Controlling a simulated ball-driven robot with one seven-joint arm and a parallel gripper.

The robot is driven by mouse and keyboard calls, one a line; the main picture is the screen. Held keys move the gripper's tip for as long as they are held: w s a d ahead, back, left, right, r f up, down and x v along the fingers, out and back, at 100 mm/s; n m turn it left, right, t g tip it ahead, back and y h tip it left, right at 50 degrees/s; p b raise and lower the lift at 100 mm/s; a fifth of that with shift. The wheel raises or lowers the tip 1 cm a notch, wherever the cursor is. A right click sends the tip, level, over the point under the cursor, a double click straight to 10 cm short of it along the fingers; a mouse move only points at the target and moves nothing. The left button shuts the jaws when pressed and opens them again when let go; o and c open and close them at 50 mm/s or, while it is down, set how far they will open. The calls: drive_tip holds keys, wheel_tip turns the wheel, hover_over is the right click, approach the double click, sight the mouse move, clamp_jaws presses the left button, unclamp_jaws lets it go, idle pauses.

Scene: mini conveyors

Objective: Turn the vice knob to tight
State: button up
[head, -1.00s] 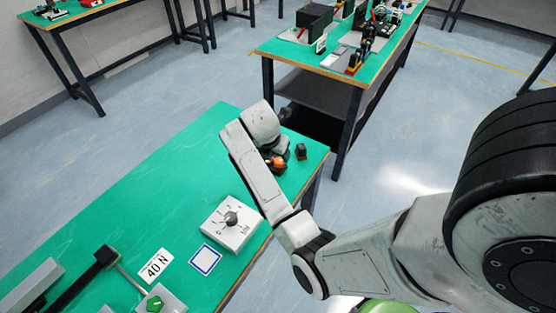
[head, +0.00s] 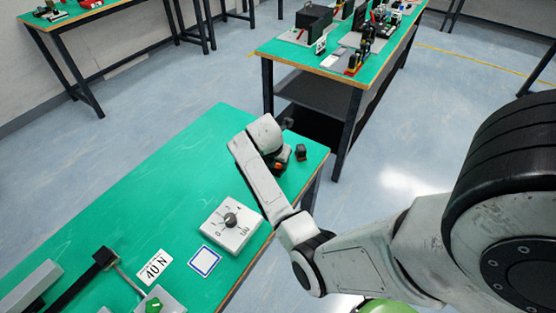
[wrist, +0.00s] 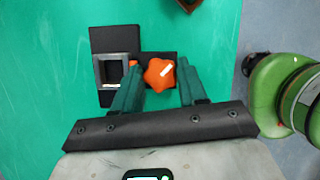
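The vice shows in the wrist view with a dark base plate (wrist: 118,38) and a grey square jaw frame (wrist: 110,70). Its orange star-shaped knob (wrist: 158,75) has a white line pointing up and right. The green fingers of my gripper (wrist: 159,66) are apart, one on each side of the knob. The left finger is very close to the knob; I cannot tell whether it touches. A narrow gap shows at the right finger. In the head view a bit of the orange knob (head: 281,165) shows beside my wrist; the rest is hidden.
A small dark block (head: 300,152) stands right of the vice near the table edge. A white dial box (head: 232,236), a "40 N" card (head: 155,267) and a blue-framed square (head: 204,262) lie nearer on the green table (head: 150,205).

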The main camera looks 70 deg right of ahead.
drive_tip(key=c, duration=0.6)
drive_tip(key=shift+r+m+g+p, duration=0.15)
drive_tip(key=shift+m+g+p, duration=0.25)
drive_tip(key=shift+m+p, duration=0.65)
drive_tip(key=m, duration=0.2)
drive_tip(key=m+g+y+p, duration=0.1)
drive_tip(key=m, duration=0.1)
drive_tip(key=shift+w+m+g, duration=0.15)
drive_tip(key=shift+m+g, duration=0.15)
drive_tip(key=shift+m, duration=0.05)
drive_tip(key=m+y, duration=0.1)
drive_tip(key=m, duration=0.1)
drive_tip(key=m+g, duration=0.1)
drive_tip(key=m, duration=0.2)
drive_tip(key=shift+w+d+f+y, duration=0.1)
drive_tip(key=shift+d+f+y, duration=0.1)
drive_tip(key=shift+y, duration=0.2)
drive_tip(key=m+y, duration=0.1)
drive_tip(key=m, duration=0.2)
drive_tip(key=m+y+b, duration=0.1)
drive_tip(key=m, duration=0.2)
drive_tip(key=shift+g, duration=0.3)
